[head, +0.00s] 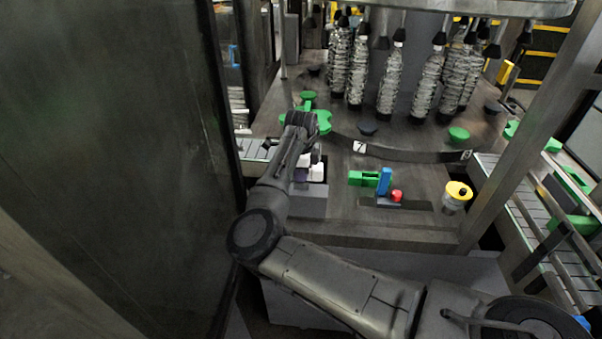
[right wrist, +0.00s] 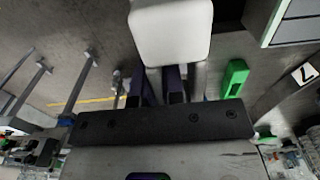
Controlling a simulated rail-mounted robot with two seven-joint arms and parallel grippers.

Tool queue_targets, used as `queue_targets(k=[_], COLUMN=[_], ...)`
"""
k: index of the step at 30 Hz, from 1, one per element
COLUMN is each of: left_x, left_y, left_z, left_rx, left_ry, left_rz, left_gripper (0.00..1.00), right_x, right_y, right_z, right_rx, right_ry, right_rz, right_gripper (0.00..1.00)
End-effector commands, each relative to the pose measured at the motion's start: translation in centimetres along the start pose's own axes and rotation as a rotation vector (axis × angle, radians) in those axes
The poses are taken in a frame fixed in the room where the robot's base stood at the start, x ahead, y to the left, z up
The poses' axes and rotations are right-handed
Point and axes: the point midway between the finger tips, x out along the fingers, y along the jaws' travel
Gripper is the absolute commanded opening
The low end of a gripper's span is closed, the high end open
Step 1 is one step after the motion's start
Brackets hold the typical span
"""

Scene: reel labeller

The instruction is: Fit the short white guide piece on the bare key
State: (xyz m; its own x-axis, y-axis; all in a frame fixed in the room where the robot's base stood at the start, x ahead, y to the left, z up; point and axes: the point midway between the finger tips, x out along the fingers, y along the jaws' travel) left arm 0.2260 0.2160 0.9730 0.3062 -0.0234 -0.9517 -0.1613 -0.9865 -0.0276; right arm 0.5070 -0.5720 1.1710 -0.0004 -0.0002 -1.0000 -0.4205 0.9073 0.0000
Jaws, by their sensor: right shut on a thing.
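My right gripper (right wrist: 162,86) is shut on a white guide piece (right wrist: 170,32), which stands out beyond the fingers in the right wrist view. In the head view the arm reaches over the left part of the machine deck, and its gripper (head: 314,157) is partly hidden by the wrist. White shows below it (head: 318,172), above a grey block (head: 308,203); I cannot tell whether it touches the block. I cannot make out the bare key in either view. My left gripper is not in view.
A green block (head: 362,178) with an upright blue part (head: 384,181) stands right of the grey block, beside a red knob (head: 397,196). A yellow-topped post (head: 457,194) stands farther right. A conveyor (head: 535,205) runs at right.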

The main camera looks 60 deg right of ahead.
Motion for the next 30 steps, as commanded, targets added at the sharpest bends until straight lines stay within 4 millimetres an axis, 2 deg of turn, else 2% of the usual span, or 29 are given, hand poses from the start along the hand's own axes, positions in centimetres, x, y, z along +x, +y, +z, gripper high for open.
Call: queue_targets(k=[11,30], left_x=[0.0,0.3], left_y=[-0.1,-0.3], left_z=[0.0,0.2], left_rx=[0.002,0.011], left_ry=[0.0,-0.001], left_rz=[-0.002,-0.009], left_gripper=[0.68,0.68], right_x=[0.2,2.5], right_y=[0.0,0.0], right_z=[0.0,0.0], right_rx=[0.0,0.0], right_ry=[0.0,0.001], right_rz=[0.0,0.0], right_gripper=[0.0,0.0])
